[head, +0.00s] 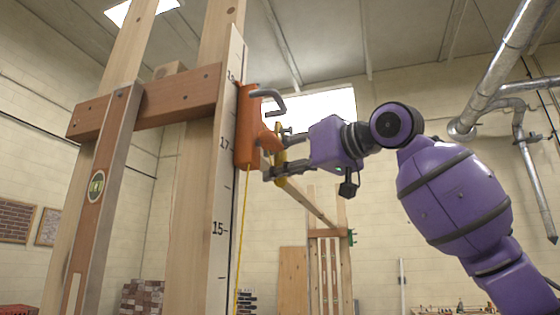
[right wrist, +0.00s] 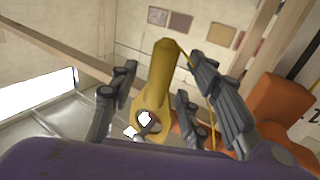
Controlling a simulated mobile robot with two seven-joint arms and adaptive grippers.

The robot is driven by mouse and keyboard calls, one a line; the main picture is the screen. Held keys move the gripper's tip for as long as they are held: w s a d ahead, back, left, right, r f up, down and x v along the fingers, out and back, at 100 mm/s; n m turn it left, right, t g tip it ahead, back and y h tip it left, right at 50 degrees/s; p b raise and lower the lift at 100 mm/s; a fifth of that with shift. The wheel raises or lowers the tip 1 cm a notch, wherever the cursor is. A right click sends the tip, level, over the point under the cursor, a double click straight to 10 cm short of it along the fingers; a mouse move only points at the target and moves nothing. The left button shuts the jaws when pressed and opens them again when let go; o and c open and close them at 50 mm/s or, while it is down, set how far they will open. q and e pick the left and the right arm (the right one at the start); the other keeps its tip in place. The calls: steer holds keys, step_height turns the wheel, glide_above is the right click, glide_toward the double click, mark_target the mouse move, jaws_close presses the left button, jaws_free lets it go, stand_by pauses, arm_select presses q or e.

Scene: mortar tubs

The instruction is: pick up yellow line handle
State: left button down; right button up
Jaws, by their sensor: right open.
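The yellow line handle (head: 280,169) hangs beside the orange block on the post, partly hidden by my right gripper (head: 277,155). In the right wrist view the handle (right wrist: 160,72) is a long yellow piece with a ring at its near end. It lies between the spread fingers of my right gripper (right wrist: 163,78), with visible gaps on both sides. The right gripper is open and not closed on it. A thin yellow line (head: 241,240) runs straight down along the post below the orange block (head: 248,128). My left gripper is not in view.
A white measuring board (head: 222,190) with numbers runs up the wooden post. A grey hook (head: 270,98) sticks out of the orange block, just above my right gripper. A wooden crosspiece (head: 180,98) and a post with a level (head: 97,187) stand to the left.

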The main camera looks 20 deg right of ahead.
steer(key=shift+x, duration=0.85)
steer(key=shift+r, duration=0.1)
jaws_close()
steer(key=shift+r, duration=0.1)
steer(key=shift+r, duration=0.25)
steer(key=s+d+b, duration=0.1)
steer(key=s+d, duration=0.9)
steer(key=d, duration=0.5)
steer(key=shift+r, duration=0.4)
